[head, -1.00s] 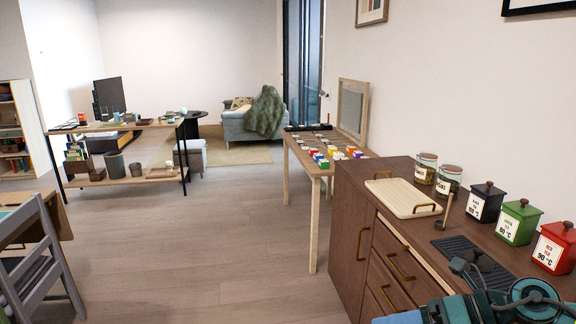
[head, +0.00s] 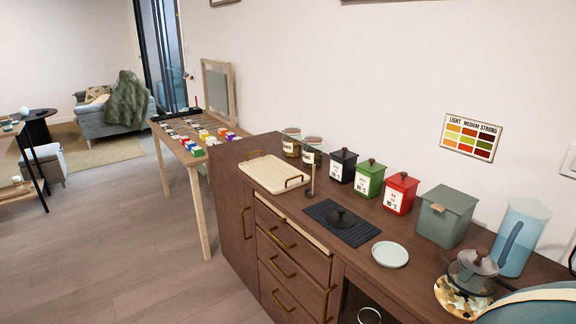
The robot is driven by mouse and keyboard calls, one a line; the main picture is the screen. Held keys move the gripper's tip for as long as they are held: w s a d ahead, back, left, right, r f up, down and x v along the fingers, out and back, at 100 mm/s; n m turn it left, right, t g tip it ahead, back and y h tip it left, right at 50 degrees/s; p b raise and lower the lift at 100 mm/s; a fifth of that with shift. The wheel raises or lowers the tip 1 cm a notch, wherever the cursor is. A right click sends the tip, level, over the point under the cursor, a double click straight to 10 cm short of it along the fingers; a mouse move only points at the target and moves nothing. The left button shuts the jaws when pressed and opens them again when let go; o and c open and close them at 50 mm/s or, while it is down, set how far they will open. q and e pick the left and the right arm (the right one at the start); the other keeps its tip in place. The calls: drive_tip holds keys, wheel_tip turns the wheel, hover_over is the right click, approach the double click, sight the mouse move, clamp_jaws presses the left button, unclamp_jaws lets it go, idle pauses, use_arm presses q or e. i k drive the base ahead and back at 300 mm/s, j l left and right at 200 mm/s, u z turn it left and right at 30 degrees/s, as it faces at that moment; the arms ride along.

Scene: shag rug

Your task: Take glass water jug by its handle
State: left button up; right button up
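The glass water jug (head: 528,236) stands upright at the right end of the wooden counter, close to the wall. It is a tall, clear bluish vessel with a blue curved handle (head: 510,247) on its left, near side. A dark kettle or pot (head: 473,268) with a lid stands just in front of it and overlaps its lower part. Neither of my grippers shows in the head view, so how they stand cannot be seen.
A grey-green box (head: 445,217) stands left of the jug, beyond a pale saucer (head: 390,254). Red (head: 401,194), green (head: 370,180) and black (head: 343,166) tins line the wall. A rounded teal shape covers the bottom right corner. Floor left of the counter is clear.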

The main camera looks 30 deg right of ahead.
sight(524, 222)
drive_tip(key=z, duration=0.45)
drive_tip(key=l+z, duration=0.1)
drive_tip(key=z, duration=0.4)
drive_tip(key=l+z, duration=0.1)
drive_tip(key=z, duration=0.8)
drive_tip(key=l+z, duration=0.1)
drive_tip(key=z, duration=0.35)
